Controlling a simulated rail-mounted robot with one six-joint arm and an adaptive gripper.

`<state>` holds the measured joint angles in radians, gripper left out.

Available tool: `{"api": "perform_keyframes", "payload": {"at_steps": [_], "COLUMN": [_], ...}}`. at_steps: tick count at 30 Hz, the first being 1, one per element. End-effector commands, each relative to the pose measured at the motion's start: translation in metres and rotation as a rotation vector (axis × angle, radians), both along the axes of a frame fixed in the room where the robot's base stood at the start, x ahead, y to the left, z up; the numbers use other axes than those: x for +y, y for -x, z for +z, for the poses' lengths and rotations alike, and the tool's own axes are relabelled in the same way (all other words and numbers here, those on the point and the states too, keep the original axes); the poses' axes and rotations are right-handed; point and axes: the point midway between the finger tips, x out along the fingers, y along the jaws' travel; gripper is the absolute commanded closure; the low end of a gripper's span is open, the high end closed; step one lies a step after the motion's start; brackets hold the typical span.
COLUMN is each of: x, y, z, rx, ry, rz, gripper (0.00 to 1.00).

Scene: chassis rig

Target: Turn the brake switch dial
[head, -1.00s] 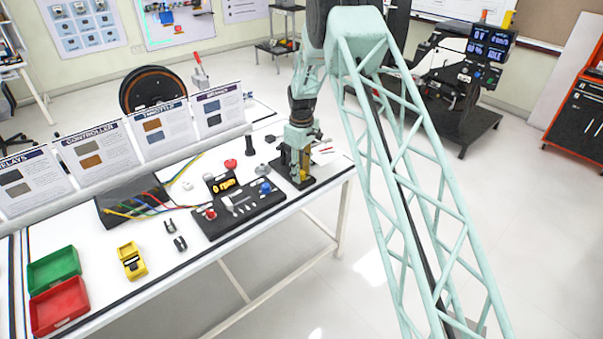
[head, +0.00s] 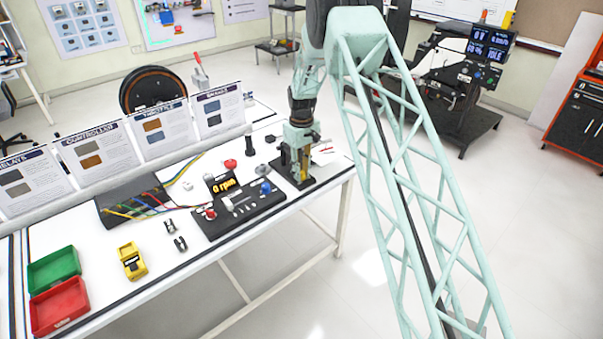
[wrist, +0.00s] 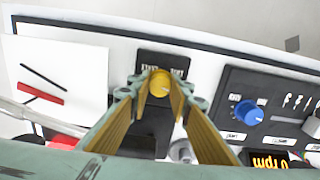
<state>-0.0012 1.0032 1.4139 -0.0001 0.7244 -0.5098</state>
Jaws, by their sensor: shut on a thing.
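The yellow round dial (wrist: 160,82) stands on a small black plate (wrist: 165,62) with two white labels, too blurred to read for certain. In the wrist view my gripper (wrist: 160,94) has its long yellow-lined fingers on both sides of the dial, shut on it. In the head view my gripper (head: 297,163) points down over the black plate (head: 293,182) at the right end of the white table. There the dial is hidden by the fingers.
A black control panel with a blue knob (wrist: 249,112) and a display (wrist: 270,160) reading 0 rpm stands close to the right of the dial in the wrist view. Red and black tools (wrist: 42,95) lie at left. A dark cylinder (head: 249,145) stands left of my gripper in the head view.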

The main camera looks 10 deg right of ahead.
Motion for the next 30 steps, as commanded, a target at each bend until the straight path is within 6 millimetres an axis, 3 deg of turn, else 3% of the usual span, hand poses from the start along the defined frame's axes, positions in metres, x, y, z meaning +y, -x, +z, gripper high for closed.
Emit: {"api": "perform_keyframes", "payload": {"at_steps": [12, 13, 17, 30], "x": [0.0000, 0.0000, 0.0000, 0.0000], "y": [0.0002, 0.0002, 0.0002, -0.0001], "z": [-0.0002, -0.0002, -0.0002, 0.0026], "rx": [0.000, 0.000, 0.000, 0.000], "ry": [0.000, 0.000, 0.000, 0.000], "rz": [-0.030, -0.030, -0.030, -0.030], "gripper": [0.92, 0.80, 0.68, 0.68]}}
